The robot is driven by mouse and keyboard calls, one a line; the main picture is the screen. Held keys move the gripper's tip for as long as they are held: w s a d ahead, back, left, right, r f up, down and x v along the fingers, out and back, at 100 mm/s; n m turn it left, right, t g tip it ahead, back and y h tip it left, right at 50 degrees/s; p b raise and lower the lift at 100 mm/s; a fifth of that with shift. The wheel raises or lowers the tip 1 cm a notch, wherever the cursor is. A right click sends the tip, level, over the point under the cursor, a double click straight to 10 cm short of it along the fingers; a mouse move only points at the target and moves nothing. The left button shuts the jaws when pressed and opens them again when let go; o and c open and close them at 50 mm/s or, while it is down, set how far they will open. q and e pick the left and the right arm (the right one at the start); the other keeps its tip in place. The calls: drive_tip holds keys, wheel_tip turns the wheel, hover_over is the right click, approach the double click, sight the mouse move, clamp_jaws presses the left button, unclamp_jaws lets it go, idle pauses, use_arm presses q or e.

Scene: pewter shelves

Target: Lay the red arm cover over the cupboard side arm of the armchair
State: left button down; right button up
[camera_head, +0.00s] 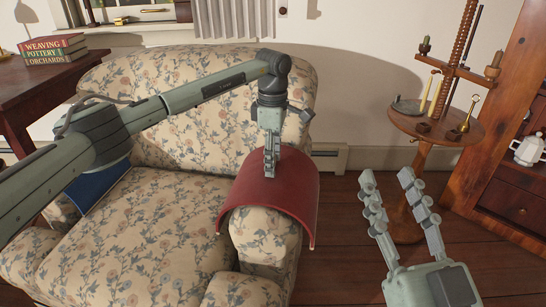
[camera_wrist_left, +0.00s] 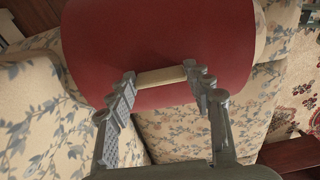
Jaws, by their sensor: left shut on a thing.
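The floral armchair (camera_head: 120,235) fills the left and middle of the head view. The curved red arm cover (camera_head: 300,190) is over its right arm (camera_head: 262,235), on the cupboard's side, arching over it with the arm's front end showing below. I cannot tell whether it rests fully on the arm. My left gripper (camera_head: 271,165) is shut on the cover from above. In the left wrist view the red cover (camera_wrist_left: 150,40) has a pale strip (camera_wrist_left: 161,77) between the fingertips (camera_wrist_left: 165,80). My right gripper (camera_head: 388,178) is open and empty, right of the armchair.
A wooden cupboard (camera_head: 500,170) stands at the right. A round stand (camera_head: 435,125) with candles and small brass things is before it. A blue cover (camera_head: 97,190) is at the chair's left arm, partly hidden by my arm. Books (camera_head: 54,48) lie on a desk (camera_head: 25,80).

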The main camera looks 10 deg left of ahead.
use_arm(q)
drive_tip(key=c, duration=0.6)
unclamp_jaws()
